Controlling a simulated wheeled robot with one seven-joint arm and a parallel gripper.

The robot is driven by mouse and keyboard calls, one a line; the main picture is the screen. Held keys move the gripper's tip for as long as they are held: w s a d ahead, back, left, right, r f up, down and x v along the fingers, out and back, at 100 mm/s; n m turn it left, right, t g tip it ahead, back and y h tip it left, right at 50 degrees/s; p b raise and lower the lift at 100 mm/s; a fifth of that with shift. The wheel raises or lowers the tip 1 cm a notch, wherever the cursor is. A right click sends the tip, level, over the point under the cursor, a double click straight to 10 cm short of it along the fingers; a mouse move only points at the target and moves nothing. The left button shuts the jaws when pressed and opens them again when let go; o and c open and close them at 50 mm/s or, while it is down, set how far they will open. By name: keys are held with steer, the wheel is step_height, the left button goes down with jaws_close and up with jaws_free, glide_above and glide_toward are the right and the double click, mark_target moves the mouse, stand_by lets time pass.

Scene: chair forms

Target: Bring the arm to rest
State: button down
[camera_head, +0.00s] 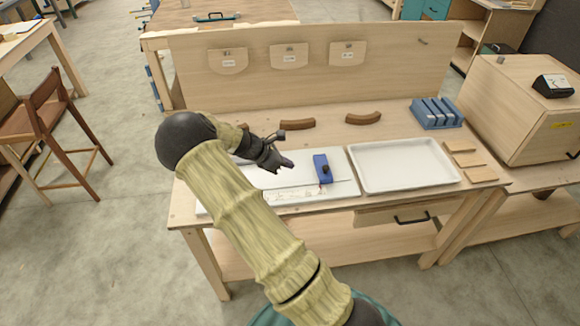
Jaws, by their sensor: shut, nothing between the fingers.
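My gripper (285,166) is at the end of my bent arm, above the left part of the workbench. Its black fingers are shut with nothing between them. Below and beside it, a white board (305,190) lies on the bench, partly hidden by my arm. A blue block-like tool with a dark knob (322,168) stands on the board, just right of my gripper and apart from it in the picture.
A white tray (407,188) lies right of the board. Brown curved pieces (363,118) lie behind it. A blue rack (436,113), flat wooden pieces (466,160) and a wooden cabinet (520,110) stand at right. A back panel (310,85) rises behind. A chair (45,115) stands left.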

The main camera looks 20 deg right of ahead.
steer(key=shift+a, duration=0.15)
steer(key=s+a+r+m+t+y, duration=0.1)
steer(key=s+a+r+m+y, duration=0.2)
steer(key=s+m, duration=0.3)
steer(key=s+a+r+m+t+y, duration=0.1)
steer(key=s+a+r+m+y, duration=0.2)
steer(key=s+a+r+m, duration=0.3)
steer(key=s+a+r+m+y, duration=0.3)
steer(key=s+a+r+m, duration=0.1)
steer(key=s, duration=0.8)
steer(key=shift+a+r+m+t, duration=0.15)
steer(key=shift+a+m+t, duration=0.2)
steer(key=shift+m, duration=0.55)
steer(key=shift+s+d, duration=0.1)
